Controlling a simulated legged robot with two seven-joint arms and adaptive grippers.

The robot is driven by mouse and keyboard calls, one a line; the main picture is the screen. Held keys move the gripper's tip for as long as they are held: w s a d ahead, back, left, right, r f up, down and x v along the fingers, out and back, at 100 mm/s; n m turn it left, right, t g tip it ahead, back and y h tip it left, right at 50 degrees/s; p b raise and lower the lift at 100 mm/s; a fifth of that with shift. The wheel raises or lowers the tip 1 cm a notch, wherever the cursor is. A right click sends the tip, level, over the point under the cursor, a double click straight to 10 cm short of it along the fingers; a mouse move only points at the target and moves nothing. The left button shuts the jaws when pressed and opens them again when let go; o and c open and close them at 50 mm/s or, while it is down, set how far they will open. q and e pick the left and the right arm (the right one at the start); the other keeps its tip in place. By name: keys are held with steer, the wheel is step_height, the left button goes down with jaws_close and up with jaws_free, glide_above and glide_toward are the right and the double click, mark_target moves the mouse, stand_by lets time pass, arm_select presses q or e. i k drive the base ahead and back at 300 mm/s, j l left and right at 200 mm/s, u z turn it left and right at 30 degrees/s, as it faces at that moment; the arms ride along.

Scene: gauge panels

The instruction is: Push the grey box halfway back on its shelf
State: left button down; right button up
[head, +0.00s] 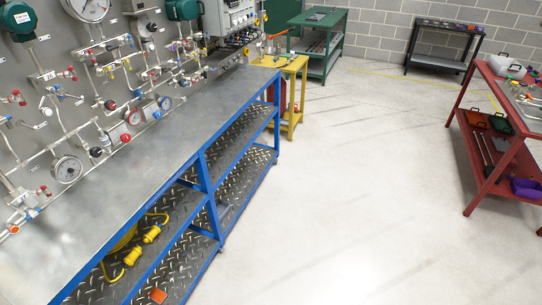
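I cannot make out a grey box on any shelf in this view. Neither of my grippers is in view. The blue-framed bench (150,160) runs along the gauge wall with a bare grey metal top. Under it are dark tread-plate shelves (240,140). A yellow cable with yellow connectors (133,255) lies on a shelf at the near end. A small orange item (157,295) is on the lower shelf at the bottom edge. Parts of the shelves are hidden under the bench top.
Gauges and pipes (110,100) cover the wall panel, with a light grey electrical cabinet (230,22) mounted on it. A yellow stand (290,75), green bench (322,40), black table (443,40) and red bench (490,130) stand around. The pale floor (350,180) between is clear.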

mark_target(224, 208)
steer(key=i+j+z, duration=0.1)
steer(key=i+z, duration=0.4)
steer(key=i, duration=1.5)
steer(key=i+l+u, duration=0.1)
steer(key=i+u, duration=0.35)
steer(key=i+l+u, duration=0.3)
steer(key=i+u, duration=0.15)
steer(key=i, duration=0.15)
